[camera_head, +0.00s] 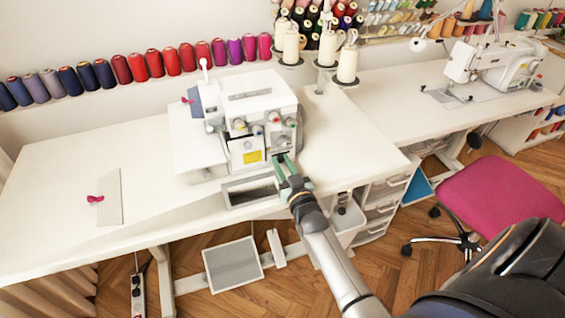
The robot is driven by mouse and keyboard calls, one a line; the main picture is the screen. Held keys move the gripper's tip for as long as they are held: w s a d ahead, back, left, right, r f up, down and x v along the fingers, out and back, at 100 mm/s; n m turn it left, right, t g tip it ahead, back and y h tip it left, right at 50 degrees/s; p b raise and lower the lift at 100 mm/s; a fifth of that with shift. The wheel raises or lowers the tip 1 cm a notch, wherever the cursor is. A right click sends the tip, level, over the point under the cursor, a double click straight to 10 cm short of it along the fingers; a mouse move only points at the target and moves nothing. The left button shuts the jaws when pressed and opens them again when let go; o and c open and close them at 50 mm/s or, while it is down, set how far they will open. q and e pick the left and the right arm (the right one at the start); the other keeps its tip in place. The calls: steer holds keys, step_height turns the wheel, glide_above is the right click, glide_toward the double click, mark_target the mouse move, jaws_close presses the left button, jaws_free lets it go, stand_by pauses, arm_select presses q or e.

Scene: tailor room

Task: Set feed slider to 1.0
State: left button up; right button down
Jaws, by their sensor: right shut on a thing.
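A white overlock sewing machine (250,115) stands on the white table, with several coloured dials and a yellow label on its front. My right gripper (282,162) is at the lower right front of the machine. It is shut on a small part there that I take to be the feed slider; the fingers hide the slider, so its setting cannot be read. My left gripper is not in view.
The white table (80,185) is mostly clear on the left, with a pink-handled item (95,199) on it. An open tray (250,190) sits below the machine's front. A pink chair (500,200) and a second sewing machine (495,62) are at the right. Thread cones (347,63) stand behind.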

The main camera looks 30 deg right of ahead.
steer(key=shift+d+r, duration=0.1)
steer(key=shift+r, duration=0.05)
steer(key=c, duration=0.7)
jaws_free()
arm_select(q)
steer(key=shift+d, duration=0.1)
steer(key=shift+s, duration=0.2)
arm_select(e)
steer(key=shift+s, duration=0.1)
